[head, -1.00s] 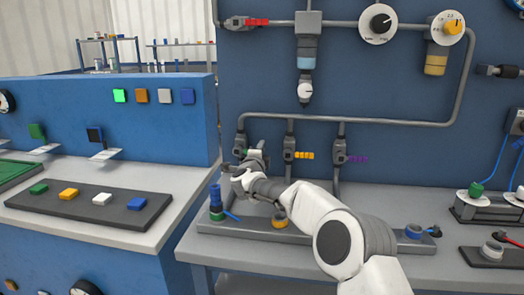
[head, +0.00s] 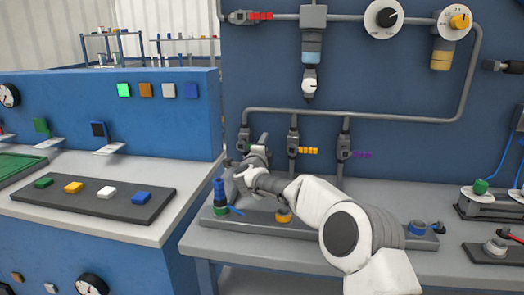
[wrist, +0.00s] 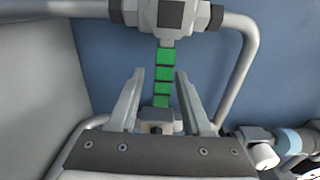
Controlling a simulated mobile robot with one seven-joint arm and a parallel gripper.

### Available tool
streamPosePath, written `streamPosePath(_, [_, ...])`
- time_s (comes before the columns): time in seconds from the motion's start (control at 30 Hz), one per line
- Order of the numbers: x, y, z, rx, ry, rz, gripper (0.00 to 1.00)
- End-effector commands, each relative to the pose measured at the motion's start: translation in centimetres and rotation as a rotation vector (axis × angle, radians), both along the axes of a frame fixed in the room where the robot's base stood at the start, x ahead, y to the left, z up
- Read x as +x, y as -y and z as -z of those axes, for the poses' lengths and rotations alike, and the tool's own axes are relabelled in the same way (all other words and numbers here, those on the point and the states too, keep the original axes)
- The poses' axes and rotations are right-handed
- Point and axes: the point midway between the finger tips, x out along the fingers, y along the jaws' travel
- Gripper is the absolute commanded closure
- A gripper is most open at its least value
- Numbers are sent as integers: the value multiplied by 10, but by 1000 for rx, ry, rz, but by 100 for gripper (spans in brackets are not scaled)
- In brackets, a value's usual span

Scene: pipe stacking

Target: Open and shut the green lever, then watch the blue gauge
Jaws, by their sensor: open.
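The green lever (wrist: 164,87) shows in the wrist view as a row of green segments hanging from a grey valve body (wrist: 165,14). My gripper (wrist: 159,74) is open, with one finger on each side of the lever and a gap to both.
To the right along the pipe are a valve with an orange lever (head: 307,150) and one with a purple lever (head: 361,154). Below my arm is a grey base (head: 330,232) with coloured fittings. A blue post (head: 219,190) stands left of my gripper.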

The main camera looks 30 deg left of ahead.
Motion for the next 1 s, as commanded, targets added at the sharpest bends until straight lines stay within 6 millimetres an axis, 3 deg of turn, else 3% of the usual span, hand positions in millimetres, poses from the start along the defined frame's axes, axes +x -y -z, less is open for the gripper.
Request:
streamPosePath(0.53, [-56,18,0,-1,-1,-1,51])
streamPosePath(1.0, [-64,21,1,1,0,0,51])
